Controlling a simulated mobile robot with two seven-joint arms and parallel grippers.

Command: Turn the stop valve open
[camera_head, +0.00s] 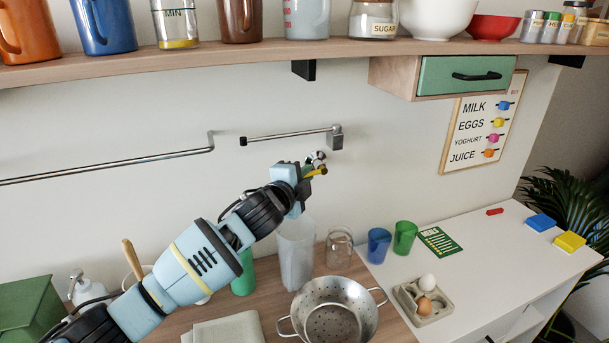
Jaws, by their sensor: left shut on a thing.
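My left arm reaches up from the lower left. Its gripper (307,175) is at the valve, shut on the yellow lever. The gripper hides part of the lever and the valve body. My right gripper is not in view.
A metal rail (290,136) is on the wall just above the valve. A shelf (230,57) with mugs and jars runs overhead. Below are a colander (333,312), a tall clear container (296,255), a glass (339,250) and coloured cups (379,246).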

